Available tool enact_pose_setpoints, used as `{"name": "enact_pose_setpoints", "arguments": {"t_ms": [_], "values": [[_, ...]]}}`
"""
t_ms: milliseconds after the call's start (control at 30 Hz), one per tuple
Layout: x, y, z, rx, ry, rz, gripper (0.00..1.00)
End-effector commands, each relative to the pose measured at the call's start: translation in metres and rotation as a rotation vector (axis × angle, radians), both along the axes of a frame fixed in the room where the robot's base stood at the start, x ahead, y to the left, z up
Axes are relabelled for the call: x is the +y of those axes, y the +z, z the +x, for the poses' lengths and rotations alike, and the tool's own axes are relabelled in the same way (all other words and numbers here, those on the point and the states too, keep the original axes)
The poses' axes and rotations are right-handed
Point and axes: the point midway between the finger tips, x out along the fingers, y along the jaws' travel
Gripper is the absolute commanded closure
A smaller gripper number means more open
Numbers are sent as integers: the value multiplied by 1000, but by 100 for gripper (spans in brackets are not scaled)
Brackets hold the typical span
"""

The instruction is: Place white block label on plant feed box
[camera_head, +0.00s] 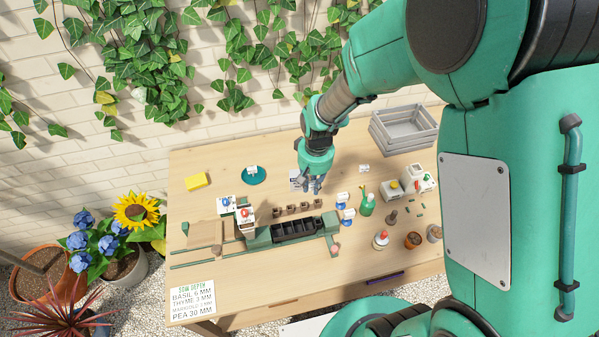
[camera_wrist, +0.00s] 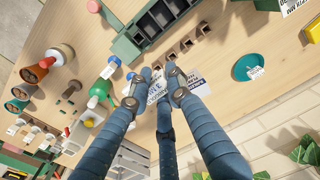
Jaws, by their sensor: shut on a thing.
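My gripper (camera_head: 313,186) is low over the middle of the table, behind the seed tray. In the wrist view my gripper (camera_wrist: 158,84) has its fingers closed around a small white block label (camera_wrist: 155,91) with dark lettering, partly hidden by the fingers. A white printed box (camera_head: 295,180) stands just left of the fingers in the head view, and it shows partly behind a finger in the wrist view (camera_wrist: 194,79). It may be the plant feed box, but its print is too small to read. I cannot tell whether the label touches it.
A black-celled tray (camera_head: 296,229) and several small brown pots lie in front. A teal saucer (camera_head: 254,175) and yellow sponge (camera_head: 196,181) are at left, a green spray bottle (camera_head: 367,204) at right. A grey crate (camera_head: 404,128) stands at the back right.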

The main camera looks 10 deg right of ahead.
Motion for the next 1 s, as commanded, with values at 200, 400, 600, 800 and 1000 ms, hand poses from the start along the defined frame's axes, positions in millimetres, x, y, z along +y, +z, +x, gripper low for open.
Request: {"name": "enact_pose_setpoints", "arguments": {"t_ms": [200, 400, 600, 800, 1000], "values": [[0, -22, 0, 18, 0, 0, 100], [0, -37, 0, 29, 1, 1, 100], [0, -40, 1, 31, 1, 1, 100], [0, -40, 1, 31, 0, 1, 100], [0, -41, 7, 31, 0, 1, 100]]}}
